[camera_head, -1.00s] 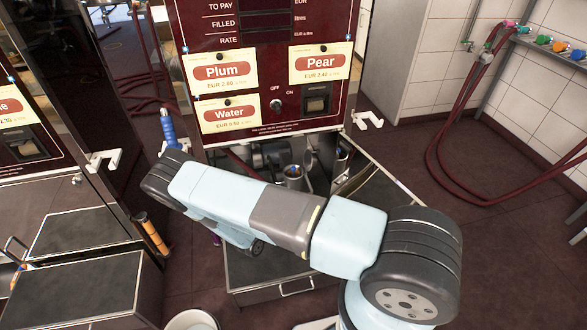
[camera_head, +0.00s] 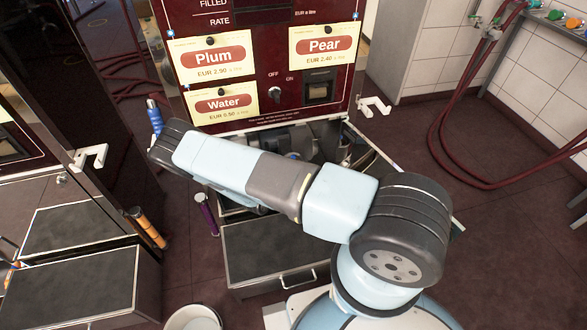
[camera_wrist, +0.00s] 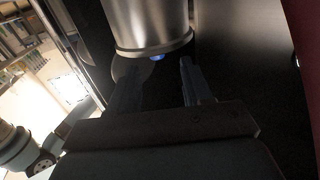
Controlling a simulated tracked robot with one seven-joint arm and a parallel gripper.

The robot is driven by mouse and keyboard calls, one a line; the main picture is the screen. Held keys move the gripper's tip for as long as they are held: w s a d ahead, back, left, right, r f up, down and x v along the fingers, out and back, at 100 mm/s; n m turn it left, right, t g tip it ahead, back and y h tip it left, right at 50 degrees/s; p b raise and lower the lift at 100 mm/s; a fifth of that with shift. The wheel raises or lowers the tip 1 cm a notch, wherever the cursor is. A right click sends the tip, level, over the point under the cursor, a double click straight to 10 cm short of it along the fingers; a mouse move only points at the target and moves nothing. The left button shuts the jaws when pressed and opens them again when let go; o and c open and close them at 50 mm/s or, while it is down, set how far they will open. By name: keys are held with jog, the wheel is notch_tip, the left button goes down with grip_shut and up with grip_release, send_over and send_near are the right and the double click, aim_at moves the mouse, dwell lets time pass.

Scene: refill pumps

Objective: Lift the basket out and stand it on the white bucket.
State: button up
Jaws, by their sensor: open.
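The white bucket (camera_head: 193,317) stands on the floor at the bottom edge of the head view, partly cut off. I cannot make out the basket for certain; my arm covers much of the pump's open lower bay in the head view. My gripper (camera_wrist: 160,74) shows in the wrist view with its two fingers apart and nothing visible between them. A shiny metal cylinder (camera_wrist: 147,25) with a rim is just beyond the fingertips, with a small blue spot under it. I cannot tell whether it is the basket or its housing. In the head view my gripper is hidden behind my arm.
The dark red pump cabinet (camera_head: 262,80) stands ahead, with a white hook (camera_head: 373,106) at its right. A grey-topped box (camera_head: 268,250) sits before it. Another cabinet and box (camera_head: 75,290) stand at left.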

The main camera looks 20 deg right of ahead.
aim_at(293, 156)
jog(key=shift+x, duration=3.4)
jog(key=shift+s+d, duration=0.15)
jog(key=shift+c, duration=0.3)
jog(key=c, duration=0.7)
jog(key=shift+r, duration=0.3)
notch_tip(293, 156, up, 12)
jog(key=shift+f+v, duration=0.4)
jog(key=shift+v, duration=2.6)
jog(key=shift+f+v, duration=0.4)
jog(key=shift+v, duration=2.65)
jog(key=shift+f+v, duration=0.4)
jog(key=shift+v, duration=2.6)
